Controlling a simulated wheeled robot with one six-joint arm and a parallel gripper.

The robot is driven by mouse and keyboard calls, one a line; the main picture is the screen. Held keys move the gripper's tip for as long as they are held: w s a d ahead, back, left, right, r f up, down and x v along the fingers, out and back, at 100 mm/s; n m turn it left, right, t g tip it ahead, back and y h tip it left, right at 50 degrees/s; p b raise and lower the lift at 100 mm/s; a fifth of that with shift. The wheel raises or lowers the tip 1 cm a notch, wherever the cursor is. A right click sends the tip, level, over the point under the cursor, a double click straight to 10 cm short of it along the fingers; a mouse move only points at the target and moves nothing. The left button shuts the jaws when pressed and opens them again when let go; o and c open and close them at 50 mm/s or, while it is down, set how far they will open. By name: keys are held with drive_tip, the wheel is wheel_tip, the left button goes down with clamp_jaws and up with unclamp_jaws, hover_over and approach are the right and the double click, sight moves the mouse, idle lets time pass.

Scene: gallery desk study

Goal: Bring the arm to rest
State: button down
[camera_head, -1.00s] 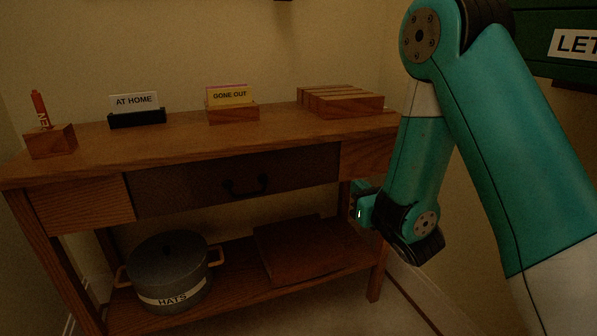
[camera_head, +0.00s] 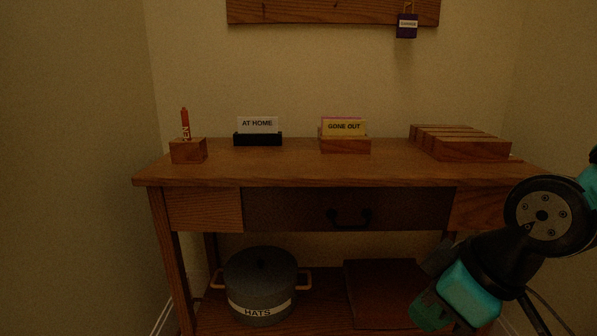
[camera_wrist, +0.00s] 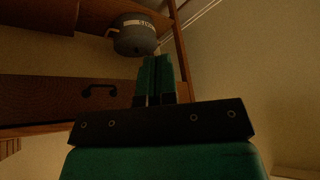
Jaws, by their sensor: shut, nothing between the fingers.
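My arm comes in at the right of the head view, in front of the desk's right end. My gripper (camera_head: 432,312) is low in the head view, partly cut off by the lower edge, and its fingertips are hard to make out there. In the wrist view my gripper's two teal fingers (camera_wrist: 154,72) lie together, shut with nothing between them. They point toward the grey pot (camera_wrist: 135,38), which appears beyond them.
The wooden desk (camera_head: 300,172) has a dark drawer (camera_head: 348,209). On top stand a red pen in a block (camera_head: 188,151), an "AT HOME" card holder (camera_head: 258,139), a "GONE OUT" card holder (camera_head: 345,146) and a slotted wooden block (camera_head: 460,144). The "HATS" pot (camera_head: 260,285) sits on the lower shelf.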

drive_tip(key=s+a+r+m+g+p, duration=0.1)
drive_tip(key=s+r+m+g+p, duration=0.15)
drive_tip(key=s+r, duration=0.4)
wheel_tip(320, 180, up, 30)
drive_tip(key=s+p, duration=0.1)
drive_tip(key=p, duration=3)
drive_tip(key=shift+s+f, duration=0.2)
drive_tip(key=shift+s, duration=0.05)
drive_tip(key=shift+f+g, duration=0.1)
drive_tip(key=shift+g, duration=0.15)
